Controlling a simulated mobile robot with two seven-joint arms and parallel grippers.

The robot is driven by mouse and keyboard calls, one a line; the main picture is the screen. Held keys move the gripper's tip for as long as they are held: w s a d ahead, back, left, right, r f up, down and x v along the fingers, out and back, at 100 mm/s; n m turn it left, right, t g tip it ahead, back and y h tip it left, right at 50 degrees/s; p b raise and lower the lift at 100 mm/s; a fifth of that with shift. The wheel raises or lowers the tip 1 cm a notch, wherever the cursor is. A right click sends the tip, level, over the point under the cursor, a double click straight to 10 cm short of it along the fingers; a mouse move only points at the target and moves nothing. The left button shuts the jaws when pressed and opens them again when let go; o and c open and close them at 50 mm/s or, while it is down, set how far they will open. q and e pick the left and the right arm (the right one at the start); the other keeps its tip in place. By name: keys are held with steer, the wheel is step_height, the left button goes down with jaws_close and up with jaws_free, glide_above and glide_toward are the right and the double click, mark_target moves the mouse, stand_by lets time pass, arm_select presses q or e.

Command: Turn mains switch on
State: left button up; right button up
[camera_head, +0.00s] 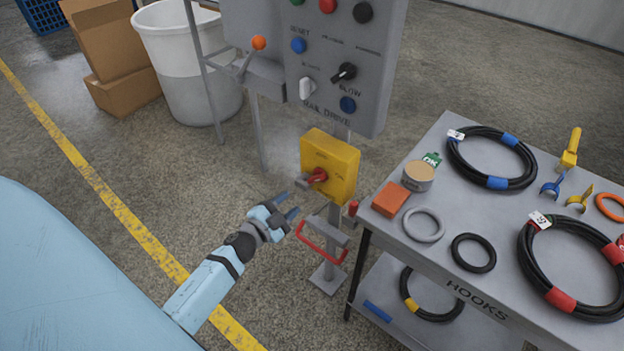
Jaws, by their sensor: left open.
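The mains switch is a yellow box (336,158) with a red rotary handle (314,177) on its front, mounted on a grey post under the control panel. The handle points toward the lower left of the box, roughly sideways. The lettering on the box is too small to read surely. My left gripper (289,206) is in front of the box, a little below and left of the handle. Its fingers are apart and empty, and it appears not to touch the handle. My right gripper is not in view.
A grey control panel (378,88) with knobs stands above the switch. A red bar handle (322,246) sits below it. A table (408,241) with coiled hoses and rings is close on the right. A white bin (180,50) and boxes (103,40) stand back left.

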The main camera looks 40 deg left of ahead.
mark_target(314, 181)
arm_select(q)
steer(key=w, duration=1)
steer(key=shift+w+d, duration=0.15)
steer(key=shift+d, duration=0.25)
jaws_close()
